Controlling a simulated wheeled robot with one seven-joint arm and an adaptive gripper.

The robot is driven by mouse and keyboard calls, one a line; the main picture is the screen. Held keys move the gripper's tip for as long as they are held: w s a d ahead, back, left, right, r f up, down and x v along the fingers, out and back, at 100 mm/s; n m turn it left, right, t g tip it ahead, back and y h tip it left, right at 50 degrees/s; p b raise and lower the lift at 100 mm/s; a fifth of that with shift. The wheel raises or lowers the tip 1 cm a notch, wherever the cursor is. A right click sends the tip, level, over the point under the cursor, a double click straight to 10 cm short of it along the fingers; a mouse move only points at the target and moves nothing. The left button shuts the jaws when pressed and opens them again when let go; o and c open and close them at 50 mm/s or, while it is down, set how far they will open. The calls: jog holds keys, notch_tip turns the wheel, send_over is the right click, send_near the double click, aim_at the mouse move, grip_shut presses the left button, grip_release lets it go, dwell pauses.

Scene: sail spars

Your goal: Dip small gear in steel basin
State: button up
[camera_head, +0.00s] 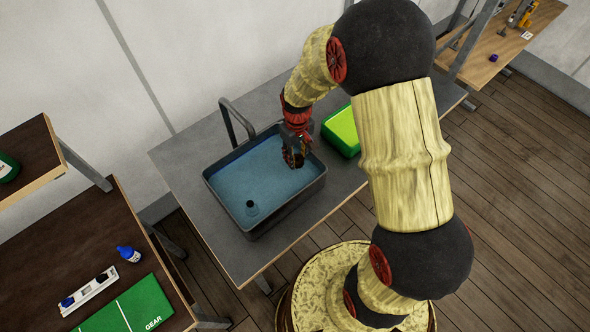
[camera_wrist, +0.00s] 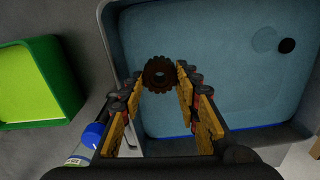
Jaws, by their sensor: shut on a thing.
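The steel basin (camera_head: 222,192) is a dark grey rectangular tub on the grey table, holding blue water (camera_head: 255,178). My gripper (camera_head: 293,158) is over its right end, pointing down. In the wrist view my gripper (camera_wrist: 160,80) is shut on the small gear (camera_wrist: 160,74), a dark brown toothed ring held between the fingertips. The water shows behind the gear there. I cannot tell whether the gear touches the water. In the head view the gear is mostly hidden by the fingers.
A green tray (camera_head: 341,132) stands right of the basin. A faucet (camera_head: 236,118) rises at the basin's back edge. A brown table at left holds a green mat marked GEAR (camera_head: 130,308), a blue bottle (camera_head: 129,254) and a white holder (camera_head: 89,290).

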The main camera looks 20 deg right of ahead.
notch_tip(320, 180, up, 6)
jog(key=p, duration=0.3)
jog(key=shift+r+p, duration=0.2)
jog(key=shift+p, duration=0.15)
jog(key=shift+f, duration=0.15)
dwell(1.2)
